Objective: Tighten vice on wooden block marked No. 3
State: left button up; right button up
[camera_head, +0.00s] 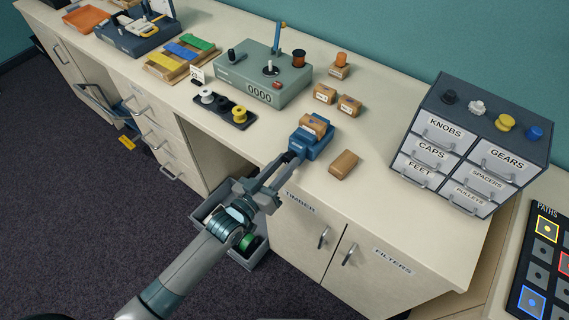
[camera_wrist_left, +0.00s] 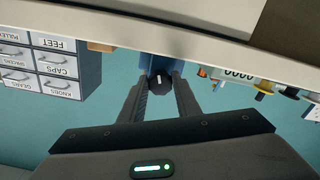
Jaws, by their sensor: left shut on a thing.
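The blue vice (camera_head: 310,144) stands near the front edge of the bench. A wooden block (camera_head: 313,124) with a small white label sits in its jaws; I cannot read the label for sure. My left gripper (camera_head: 289,160) reaches in from the front and is shut on the vice's dark knob. In the left wrist view the round black knob (camera_wrist_left: 160,82), with a white mark, is between the fingertips, and part of the blue vice (camera_wrist_left: 149,64) shows behind it. My right gripper is not in view.
A plain wooden block (camera_head: 343,164) lies right of the vice. Labelled blocks (camera_head: 325,93) sit behind it. A grey machine with a counter (camera_head: 264,81) and a spool tray (camera_head: 223,108) are behind left. A drawer cabinet (camera_head: 470,140) stands right. An open drawer (camera_head: 203,211) is below.

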pick_arm(q)
jog(key=m, duration=0.4)
jog(key=shift+f+m, duration=0.15)
jog(key=shift+m, duration=0.15)
jog(key=m, duration=0.5)
jog(key=shift+a, duration=0.15)
jog(key=m, duration=0.6)
jog(key=shift+b, duration=0.4)
jog(key=m, duration=0.4)
jog(key=shift+w+a, duration=0.1)
jog(key=shift+m, duration=0.3)
jog(key=o, duration=1)
jog(key=shift+r, duration=0.2)
jog(key=shift+n, duration=0.4)
